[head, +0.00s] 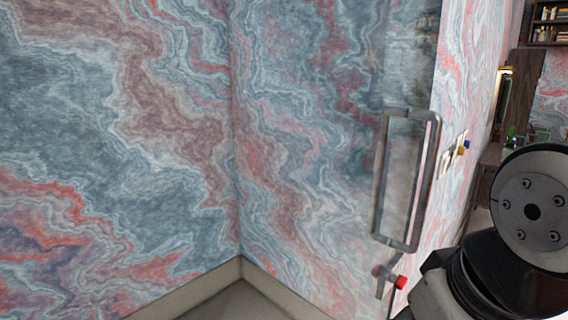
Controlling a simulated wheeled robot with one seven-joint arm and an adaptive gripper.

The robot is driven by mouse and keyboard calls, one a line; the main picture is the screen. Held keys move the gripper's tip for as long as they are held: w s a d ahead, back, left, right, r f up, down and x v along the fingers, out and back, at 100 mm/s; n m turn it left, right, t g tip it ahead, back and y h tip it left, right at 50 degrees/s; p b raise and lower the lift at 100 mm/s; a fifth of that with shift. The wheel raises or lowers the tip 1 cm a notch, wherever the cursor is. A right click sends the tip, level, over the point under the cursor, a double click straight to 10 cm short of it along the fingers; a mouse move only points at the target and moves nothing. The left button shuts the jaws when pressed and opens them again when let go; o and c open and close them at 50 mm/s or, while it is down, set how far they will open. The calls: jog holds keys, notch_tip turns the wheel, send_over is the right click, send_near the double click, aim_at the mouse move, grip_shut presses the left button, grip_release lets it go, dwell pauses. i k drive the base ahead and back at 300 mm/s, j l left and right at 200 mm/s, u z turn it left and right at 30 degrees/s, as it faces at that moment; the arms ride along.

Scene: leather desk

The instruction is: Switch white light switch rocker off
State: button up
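Small white plates (446,163) that look like wall switches sit on the marbled wall at the right, beyond the glass panel edge. A second pale plate (461,140) is just right of them, with a small blue piece and a small yellow piece next to it. They are too small to tell which one is the white light switch or how its rocker is tilted. Part of my own arm fills the lower right corner, below and right of the plates. My gripper is not visible.
A glass door or panel with a long metal handle (376,190) stands left of the switch plates. A small red knob (400,282) is below the handle. Marbled walls meet in a corner at left. A wooden desk or cabinet (482,185) and a bookshelf (548,36) are at far right.

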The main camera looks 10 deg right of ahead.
aim_at(444, 169)
jog(key=z, duration=0.85)
jog(key=i+l, duration=0.35)
jog(key=i+l+z, duration=0.15)
jog(key=i+l, duration=0.15)
jog(key=i, duration=0.3)
